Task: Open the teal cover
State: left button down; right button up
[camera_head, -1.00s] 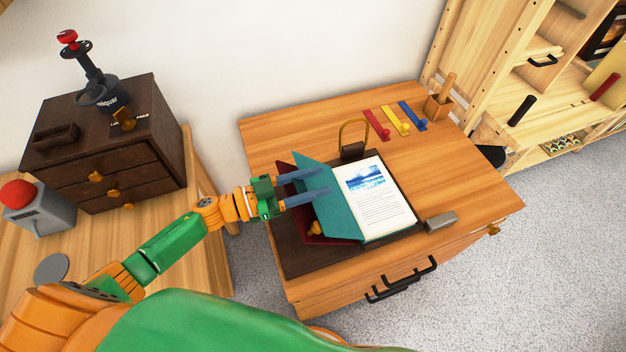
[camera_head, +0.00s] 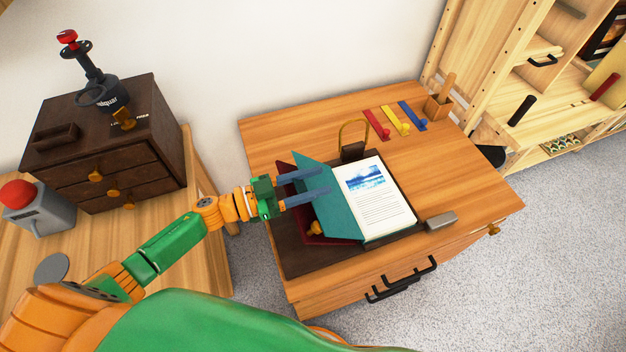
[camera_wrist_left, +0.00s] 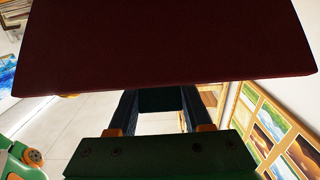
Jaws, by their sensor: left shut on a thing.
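The teal cover (camera_head: 341,213) stands tilted up on the left side of an open book in the head view. The book's white page (camera_head: 377,201) shows a blue picture and text. A dark red cover (camera_head: 290,190) stands just left of the teal one; a dark red panel (camera_wrist_left: 165,45) fills the top of the left wrist view. My left gripper (camera_head: 325,182) reaches in from the left, with its two fingers across the teal cover, shut on it. The fingertips' contact is not clear. In the left wrist view its fingers (camera_wrist_left: 160,105) run under the red panel. My right gripper is not in view.
The book lies on a dark board (camera_head: 298,255) on a wooden table (camera_head: 480,190). A brass arch (camera_head: 354,132) stands behind it and a grey block (camera_head: 441,220) lies at its right. Red, yellow and blue hooks (camera_head: 396,122) lie at the back. A dark drawer chest (camera_head: 125,165) stands left.

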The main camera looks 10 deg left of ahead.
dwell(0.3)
pick_arm(q)
jog(key=r+p, duration=0.1)
jog(key=p, duration=0.1)
jog(key=d+r+p, duration=0.1)
jog(key=p, duration=0.1)
jog(key=w+r+y+p, duration=0.1)
jog(key=p, duration=0.1)
jog(key=shift+d+g, duration=0.35)
jog(key=shift+g, duration=0.05)
jog(key=shift+w+d+f+b, duration=0.1)
jog(key=shift+d+f+b, duration=0.05)
jog(key=shift+f+b, duration=0.6)
jog(key=shift+w+d+r+p, duration=0.25)
jog(key=shift+w+d, duration=0.1)
jog(key=shift+d, duration=0.2)
jog(key=shift+w+d+r+p, duration=0.15)
jog(key=shift+w+d+p, duration=0.15)
jog(key=shift+d, duration=0.25)
jog(key=shift+f, duration=0.1)
